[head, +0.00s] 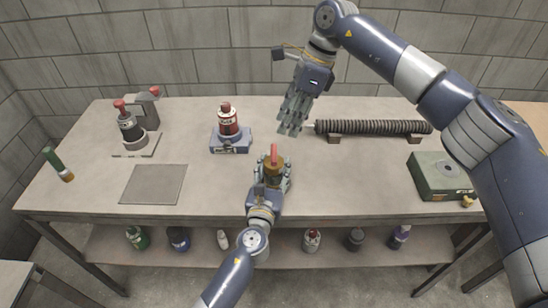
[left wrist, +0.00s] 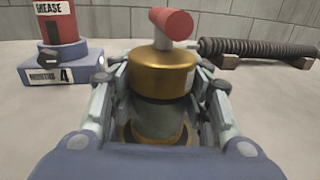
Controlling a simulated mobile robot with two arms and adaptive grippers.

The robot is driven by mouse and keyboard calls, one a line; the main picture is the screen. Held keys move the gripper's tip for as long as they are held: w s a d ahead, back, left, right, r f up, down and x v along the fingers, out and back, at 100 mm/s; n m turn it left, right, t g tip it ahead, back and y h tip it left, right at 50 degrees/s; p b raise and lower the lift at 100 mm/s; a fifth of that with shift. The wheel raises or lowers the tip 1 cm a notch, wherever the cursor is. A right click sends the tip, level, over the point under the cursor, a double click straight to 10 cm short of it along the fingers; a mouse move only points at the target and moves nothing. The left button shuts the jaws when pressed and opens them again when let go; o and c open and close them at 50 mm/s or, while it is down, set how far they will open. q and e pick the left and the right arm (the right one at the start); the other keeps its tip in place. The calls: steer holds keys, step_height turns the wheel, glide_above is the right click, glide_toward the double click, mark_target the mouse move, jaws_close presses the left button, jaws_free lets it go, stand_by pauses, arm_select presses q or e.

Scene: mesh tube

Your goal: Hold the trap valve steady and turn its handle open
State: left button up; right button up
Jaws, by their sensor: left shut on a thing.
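The trap valve (head: 273,168) is a brass and dark body with a red handle (head: 274,154) on top, standing upright near the table's front middle. In the left wrist view the brass valve (left wrist: 162,72) and its red handle (left wrist: 172,22) show close up. My left gripper (head: 272,180) is shut around the valve's body below the brass cap; its fingers (left wrist: 165,105) lie on both sides. My right gripper (head: 293,115) is behind and above the valve, a little right, apart from it. Its fingers point down; whether they are open is unclear. Nothing shows between them.
A red grease can (head: 228,122) on a blue base stands behind left. A dark coil rod (head: 370,127) lies on blocks at right, near my right gripper. A green box (head: 441,174) sits far right, a grey mat (head: 154,184) left. The table around the valve is clear.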

mark_target(274, 152)
steer(key=a+r+m+h, duration=0.2)
steer(key=a+m+h, duration=0.2)
steer(key=m, duration=1.4)
steer(key=shift+t, duration=0.3)
steer(key=f, duration=1.1)
steer(key=shift+s+d+f, duration=0.1)
steer(key=shift+s+f, duration=0.2)
steer(key=shift+f, duration=0.05)
jaws_close()
